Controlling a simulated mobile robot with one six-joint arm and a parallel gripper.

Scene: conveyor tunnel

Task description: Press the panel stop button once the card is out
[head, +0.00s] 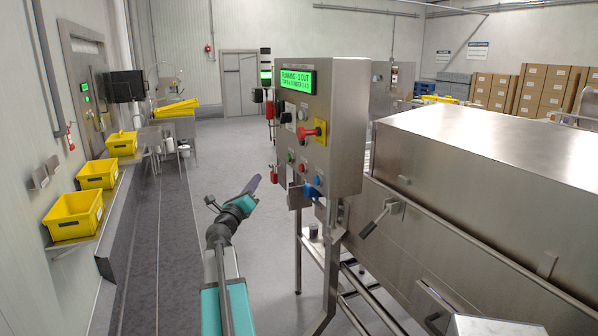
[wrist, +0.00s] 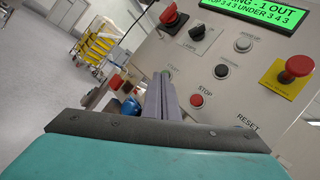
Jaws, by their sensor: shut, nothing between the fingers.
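The steel control panel (head: 345,125) stands right of my gripper. Its green display (head: 298,80) also shows in the wrist view (wrist: 268,12), where the words "1 OUT" are readable. The red stop button (wrist: 197,100), labelled STOP, is on the panel face, right of my fingers in the wrist view; it also shows in the head view (head: 301,168). My gripper (head: 252,184) is shut and empty, left of the panel and apart from it in the head view. Its closed fingers show in the wrist view (wrist: 163,85). I cannot make out a card in either view.
A red mushroom button on a yellow plate (wrist: 295,68) and a grey button (wrist: 243,43) share the panel. A steel housing (head: 480,150) stands right of it. Yellow bins (head: 98,174) line the left wall.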

